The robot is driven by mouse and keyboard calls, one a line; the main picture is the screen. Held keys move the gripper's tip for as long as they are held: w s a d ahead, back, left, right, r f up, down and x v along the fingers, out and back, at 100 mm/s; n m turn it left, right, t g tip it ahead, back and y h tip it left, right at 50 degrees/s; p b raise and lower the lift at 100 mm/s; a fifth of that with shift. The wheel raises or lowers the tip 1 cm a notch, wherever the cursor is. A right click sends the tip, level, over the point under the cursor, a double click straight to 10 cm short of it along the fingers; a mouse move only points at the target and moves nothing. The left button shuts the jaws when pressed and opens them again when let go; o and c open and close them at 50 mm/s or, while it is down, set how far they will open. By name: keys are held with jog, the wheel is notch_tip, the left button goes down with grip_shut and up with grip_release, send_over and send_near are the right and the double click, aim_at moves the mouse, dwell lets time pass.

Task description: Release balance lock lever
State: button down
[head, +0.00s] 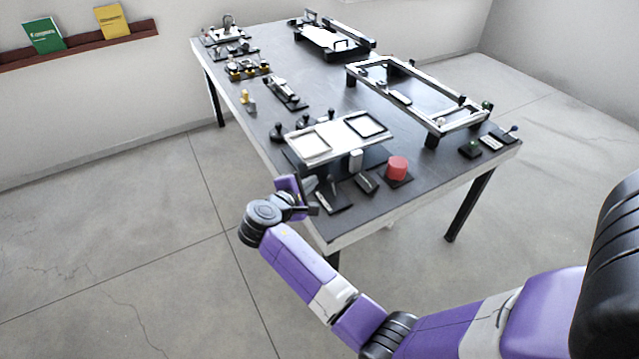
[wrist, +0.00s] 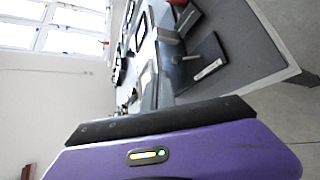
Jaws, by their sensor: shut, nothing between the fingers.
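A small black plate (head: 335,203) with a pale label and a thin upright lever (head: 334,184) sits at the table's near corner. This may be the balance lock lever; its label is too small to read. In the wrist view a black plate (wrist: 207,62) with a white label strip lies beyond my fingers. My gripper (head: 314,209) is shut and empty, just left of the plate at the table's edge.
The dark table (head: 440,165) carries a red round button (head: 397,167), a small black block (head: 366,183) and a white two-panel balance-like device (head: 335,138). A large frame (head: 415,90) stands farther back. The floor (head: 130,240) left of the table is clear.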

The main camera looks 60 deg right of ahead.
jog(key=shift+w+a+r, duration=0.15)
jog(key=shift+a+r, duration=0.35)
jog(key=shift+a, duration=0.2)
jog(key=shift+w+a+r, duration=0.1)
jog(key=shift+a+r, duration=0.4)
jog(key=shift+a, duration=0.15)
